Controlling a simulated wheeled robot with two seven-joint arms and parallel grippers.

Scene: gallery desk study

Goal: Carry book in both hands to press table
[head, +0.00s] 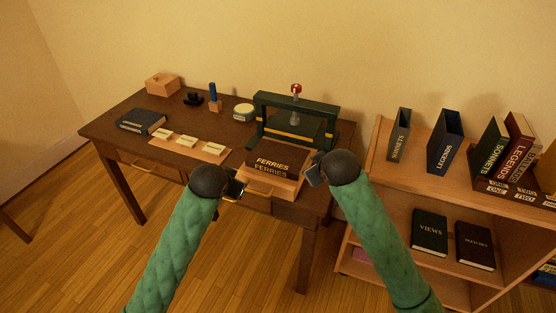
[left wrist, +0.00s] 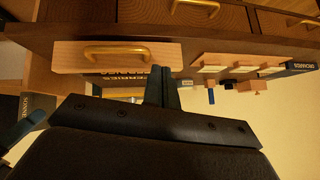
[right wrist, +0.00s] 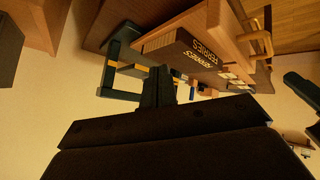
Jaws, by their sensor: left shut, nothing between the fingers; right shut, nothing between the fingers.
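The dark green press (head: 262,112) with a red knob stands on the desk (head: 130,108) just behind the book. My right gripper (head: 314,172) is shut and empty just right of the book.
On the desk are a dark book (head: 141,121), a strip with pale cards (head: 188,146), a wooden box (head: 162,84), a blue-handled tool (head: 213,95) and a round tin (head: 243,112). A bookshelf (head: 385,165) with several books stands close on the right.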

